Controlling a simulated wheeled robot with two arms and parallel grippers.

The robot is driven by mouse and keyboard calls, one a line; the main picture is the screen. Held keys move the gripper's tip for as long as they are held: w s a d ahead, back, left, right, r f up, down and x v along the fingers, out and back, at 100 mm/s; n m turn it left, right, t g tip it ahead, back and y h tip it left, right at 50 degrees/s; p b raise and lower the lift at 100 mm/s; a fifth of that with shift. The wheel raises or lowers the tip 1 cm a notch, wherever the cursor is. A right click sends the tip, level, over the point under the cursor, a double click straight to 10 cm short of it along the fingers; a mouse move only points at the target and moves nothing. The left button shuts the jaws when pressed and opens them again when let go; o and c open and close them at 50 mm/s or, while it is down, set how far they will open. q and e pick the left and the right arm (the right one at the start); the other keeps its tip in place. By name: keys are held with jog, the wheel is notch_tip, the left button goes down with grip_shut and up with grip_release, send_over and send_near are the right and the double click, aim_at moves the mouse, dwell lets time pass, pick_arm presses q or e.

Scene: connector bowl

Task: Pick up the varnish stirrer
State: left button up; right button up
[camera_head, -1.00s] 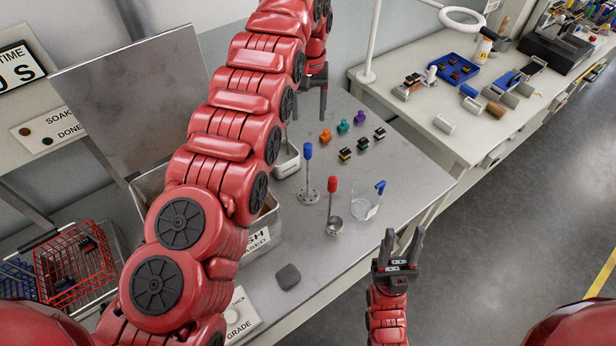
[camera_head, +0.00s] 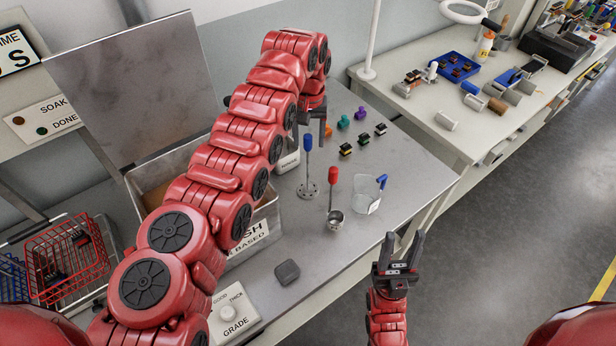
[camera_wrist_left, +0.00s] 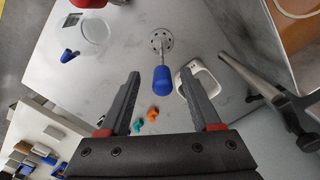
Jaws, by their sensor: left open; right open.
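The varnish stirrer appears to be the upright tool with a blue grip (camera_head: 308,143), a thin rod and a perforated metal disc (camera_head: 308,190) on the bench. In the left wrist view its blue grip (camera_wrist_left: 162,82) shows between the fingers, pointing toward the camera, with the disc (camera_wrist_left: 160,40) beyond. My left gripper (camera_head: 315,128) is open and empty, close to the top of the grip; contact cannot be made out. The arm partly hides it in the head view. My right gripper (camera_head: 403,244) is open and empty at the bench's front right.
Several coloured connectors (camera_head: 361,113) lie behind. A white container (camera_head: 288,162) and a large open metal bath (camera_head: 268,212) are to the left.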

aim_at(308, 151)
pick_arm(q)
jog(key=shift+f+p, duration=0.3)
jog(key=shift+p, duration=0.1)
notch_tip(308, 151, down, 4)
jog(key=shift+w+f+p, duration=0.1)
jog(key=shift+p, duration=0.65)
jog(key=shift+w+a+f, duration=0.1)
jog(key=shift+f, duration=0.2)
jog(key=shift+r, duration=0.1)
grip_shut()
